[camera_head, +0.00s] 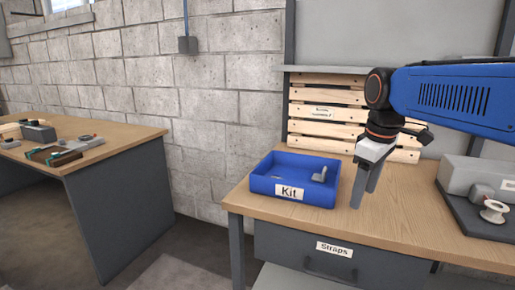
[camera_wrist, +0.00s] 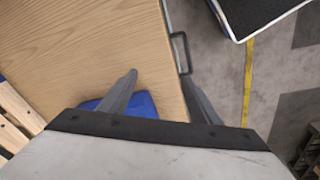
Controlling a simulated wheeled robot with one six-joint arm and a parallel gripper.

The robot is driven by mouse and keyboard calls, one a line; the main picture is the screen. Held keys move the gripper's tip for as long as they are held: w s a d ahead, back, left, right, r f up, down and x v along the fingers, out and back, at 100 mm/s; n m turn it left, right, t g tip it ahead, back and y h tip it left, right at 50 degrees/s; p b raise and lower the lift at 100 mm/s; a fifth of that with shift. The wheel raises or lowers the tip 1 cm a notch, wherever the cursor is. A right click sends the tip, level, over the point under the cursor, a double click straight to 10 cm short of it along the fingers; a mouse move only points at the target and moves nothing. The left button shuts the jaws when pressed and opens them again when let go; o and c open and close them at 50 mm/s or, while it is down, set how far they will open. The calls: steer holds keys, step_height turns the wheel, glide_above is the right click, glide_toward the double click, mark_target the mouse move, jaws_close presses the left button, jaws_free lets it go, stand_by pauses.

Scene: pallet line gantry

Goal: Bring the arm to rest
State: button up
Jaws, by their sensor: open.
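My gripper (camera_head: 365,187) hangs from my blue arm (camera_head: 455,98), pointing down over the wooden workbench (camera_head: 400,217), to the right of the blue Kit tray (camera_head: 290,208). In the wrist view its two fingers stand apart, with nothing between them, so my gripper (camera_wrist: 165,88) is open and empty. The tray holds a small grey part (camera_head: 320,175) and another small item. A blue corner of the tray (camera_wrist: 144,106) shows in the wrist view behind the left finger.
A wooden pallet (camera_head: 325,112) leans at the back of the bench. A grey device with a spool (camera_head: 494,211) stands at the right. A drawer labelled Straps (camera_head: 310,258) is shut below. Another table (camera_head: 100,150) with several parts stands at the left.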

steer(key=s+d+f+m+t, duration=0.2)
steer(key=s+f+m, duration=0.6)
steer(key=s+f, duration=0.8)
steer(key=shift+s+d+f+m+t, duration=0.25)
steer(key=shift+s+t, duration=0.25)
steer(key=shift+s, duration=0.5)
steer(key=shift+r, duration=0.1)
steer(key=shift+c, duration=0.5)
